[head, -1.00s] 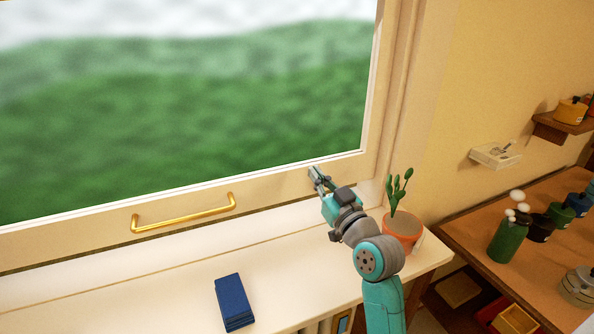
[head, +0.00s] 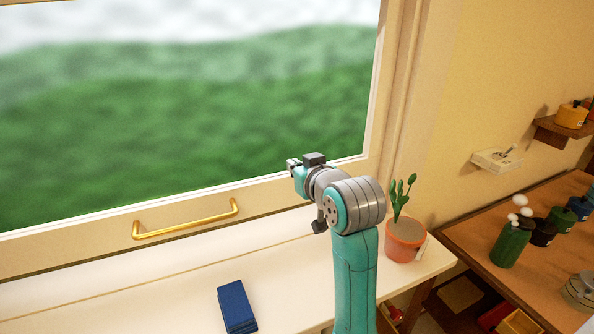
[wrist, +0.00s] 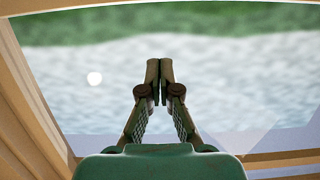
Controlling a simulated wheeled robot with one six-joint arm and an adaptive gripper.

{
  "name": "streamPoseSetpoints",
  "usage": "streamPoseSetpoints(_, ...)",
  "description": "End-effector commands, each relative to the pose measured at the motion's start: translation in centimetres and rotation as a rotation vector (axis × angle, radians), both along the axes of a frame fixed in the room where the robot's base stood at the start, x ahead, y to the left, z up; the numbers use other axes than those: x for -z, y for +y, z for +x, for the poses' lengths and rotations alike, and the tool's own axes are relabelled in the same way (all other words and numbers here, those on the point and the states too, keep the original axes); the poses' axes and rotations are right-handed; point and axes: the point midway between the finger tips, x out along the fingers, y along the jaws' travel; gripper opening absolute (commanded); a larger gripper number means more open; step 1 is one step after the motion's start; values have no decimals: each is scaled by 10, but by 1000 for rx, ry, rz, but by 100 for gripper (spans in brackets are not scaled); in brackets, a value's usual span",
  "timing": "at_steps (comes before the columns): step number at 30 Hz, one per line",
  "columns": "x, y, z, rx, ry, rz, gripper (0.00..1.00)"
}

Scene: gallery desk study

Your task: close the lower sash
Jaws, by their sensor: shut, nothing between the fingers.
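The lower sash (head: 75,247) is a cream frame around a large pane. Its bottom rail carries a gold bar handle (head: 185,222). A thin dark strip runs under the rail, just above the sill; I cannot tell whether it is an open gap. My gripper (head: 291,166) is in front of the pane's lower right part, to the right of the handle and higher than it. In the wrist view my gripper (wrist: 160,64) has its fingers together with nothing between them, against a view of glass, green hill and pale sky. Contact with the glass cannot be told.
A blue block-like object (head: 236,306) lies on the cream sill (head: 130,295). A potted plant (head: 405,240) stands at the sill's right end, beside my arm. A brown table (head: 465,232) with a green bottle (head: 511,246) and several jars is at right. The left sill is clear.

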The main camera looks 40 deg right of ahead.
Motion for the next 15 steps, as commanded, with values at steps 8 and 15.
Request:
streamPoseSetpoints(8,13,-16,50,0,2,0,0)
streamPoseSetpoints(15,40,-20,62,0,3,0,0)
